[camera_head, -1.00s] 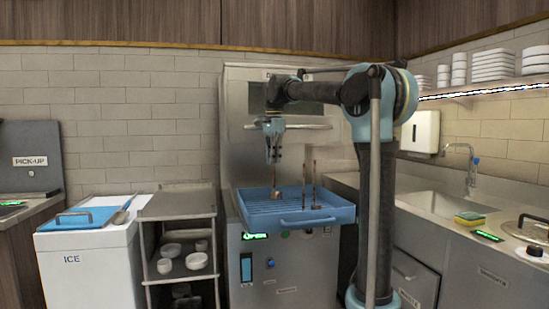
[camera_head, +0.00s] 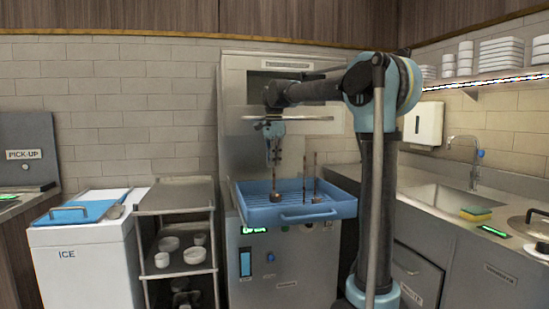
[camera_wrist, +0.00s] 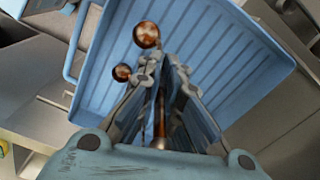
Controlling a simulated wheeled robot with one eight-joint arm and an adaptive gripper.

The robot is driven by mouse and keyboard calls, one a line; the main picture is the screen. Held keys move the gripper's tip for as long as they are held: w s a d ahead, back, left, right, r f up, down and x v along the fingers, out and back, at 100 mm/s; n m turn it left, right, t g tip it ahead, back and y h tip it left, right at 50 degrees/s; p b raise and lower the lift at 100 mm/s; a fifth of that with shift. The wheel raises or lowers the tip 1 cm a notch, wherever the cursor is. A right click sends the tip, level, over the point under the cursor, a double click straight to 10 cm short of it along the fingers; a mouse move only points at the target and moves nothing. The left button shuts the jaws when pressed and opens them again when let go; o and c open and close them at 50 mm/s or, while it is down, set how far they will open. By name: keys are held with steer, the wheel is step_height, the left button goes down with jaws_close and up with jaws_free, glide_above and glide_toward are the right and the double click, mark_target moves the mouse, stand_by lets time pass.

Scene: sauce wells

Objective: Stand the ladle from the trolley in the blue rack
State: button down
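The ladle, with a thin brown handle and a small round bowl (camera_head: 275,197), stands upright in the left part of the blue rack (camera_head: 258,216). My gripper (camera_head: 274,160) is above the rack with its fingers pointing down on either side of the handle. In the wrist view the copper-brown handle (camera_wrist: 160,115) runs between my fingers (camera_wrist: 161,66), which look slightly apart from it. A round bowl (camera_wrist: 147,35) shows beyond the fingertips. Whether the bowl touches the rack floor is hard to tell.
Other upright utensils (camera_head: 316,175) stand in the rack just right of the ladle; a second bowl (camera_wrist: 122,72) shows in the wrist view. The rack sits before the steel machine (camera_head: 240,90). The trolley (camera_head: 175,195), holding white bowls, is left of it.

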steer(key=shift+f, duration=3.15)
steer(key=c, duration=1.7)
jaws_free()
steer(key=shift+o, duration=0.7)
steer(key=o, duration=0.4)
steer(key=shift+o, duration=0.2)
step_height(320, 180, up, 7)
